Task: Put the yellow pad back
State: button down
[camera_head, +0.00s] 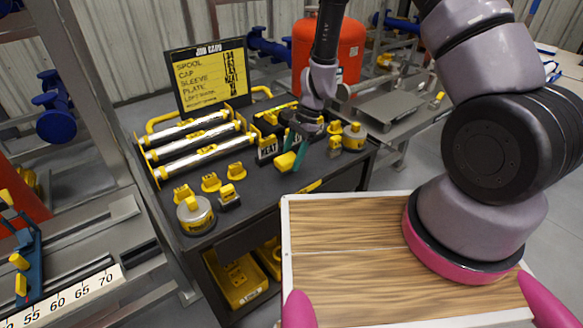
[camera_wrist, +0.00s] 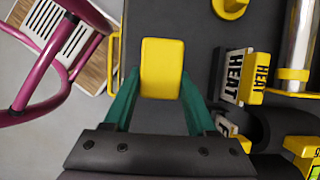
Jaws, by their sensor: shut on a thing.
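The yellow pad (camera_head: 285,162) is a small rounded block at the right front part of the dark cart top (camera_head: 262,190). My gripper (camera_head: 292,155) points down there with green fingers, shut on the pad. In the wrist view the yellow pad (camera_wrist: 162,68) sits between the fingertips of my gripper (camera_wrist: 160,88), over the dark top near its edge. I cannot tell whether the pad touches the top or hangs just above it.
Black-and-yellow HEAT blocks (camera_wrist: 238,76) stand close beside my gripper. Silver tubes with yellow ends (camera_head: 190,146), small yellow blocks (camera_head: 211,182) and a round tin (camera_head: 195,215) occupy the cart's left. A job card board (camera_head: 207,75) stands behind. Bare top lies around the pad.

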aim_at(292, 176)
jog(key=shift+f, duration=2)
jog(key=shift+c, duration=1)
grip_release()
jog(key=shift+f, duration=0.15)
